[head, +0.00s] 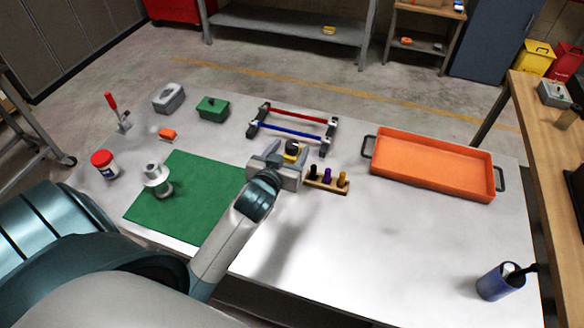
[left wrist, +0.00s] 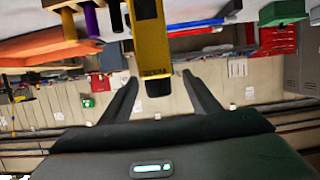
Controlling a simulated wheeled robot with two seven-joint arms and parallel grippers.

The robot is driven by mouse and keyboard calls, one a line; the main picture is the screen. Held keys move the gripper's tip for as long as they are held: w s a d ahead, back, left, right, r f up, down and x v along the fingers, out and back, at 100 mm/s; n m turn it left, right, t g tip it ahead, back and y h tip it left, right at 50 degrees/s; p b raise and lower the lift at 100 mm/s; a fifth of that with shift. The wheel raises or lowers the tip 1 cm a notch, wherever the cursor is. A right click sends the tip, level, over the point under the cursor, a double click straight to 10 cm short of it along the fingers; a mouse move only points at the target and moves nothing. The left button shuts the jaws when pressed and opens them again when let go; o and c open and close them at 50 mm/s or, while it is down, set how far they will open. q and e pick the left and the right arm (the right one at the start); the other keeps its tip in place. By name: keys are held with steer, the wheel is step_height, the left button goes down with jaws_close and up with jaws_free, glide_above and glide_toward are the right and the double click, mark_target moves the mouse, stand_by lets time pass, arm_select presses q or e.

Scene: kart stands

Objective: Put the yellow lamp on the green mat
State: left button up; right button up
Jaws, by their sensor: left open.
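The yellow lamp (head: 291,151), with a dark top, stands on the table behind the wooden peg block. My left gripper (head: 280,157) is at the lamp, and its hand hides the lamp's lower part. In the left wrist view, the yellow lamp (left wrist: 151,40) shows between and just ahead of the tips of my left gripper (left wrist: 158,78). The fingers are apart, and I cannot tell whether either touches it. The green mat (head: 205,190) lies to the left of the gripper, with a pale stepped object (head: 157,178) on its left part. My right gripper is not in view.
A peg block (head: 326,184) stands just right of the gripper. A rack with red and blue bars (head: 290,125) is behind it. An orange tray (head: 432,165) is at right, a blue cup (head: 498,284) at front right. The mat's middle and right parts are clear.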

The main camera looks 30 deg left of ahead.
arm_select(q)
steer(key=shift+w+a+f+p, duration=0.1)
steer(key=shift+w+f+p, duration=0.1)
steer(key=shift+w+p, duration=0.45)
steer(key=p+x, duration=0.1)
steer(key=x, duration=0.1)
steer(key=shift+w+f, duration=0.25)
steer(key=shift+w, duration=0.05)
steer(key=shift+w+a+f, duration=0.15)
steer(key=shift+w+f, duration=0.15)
steer(key=shift+w, duration=0.2)
steer(key=shift+r, duration=0.1)
jaws_close()
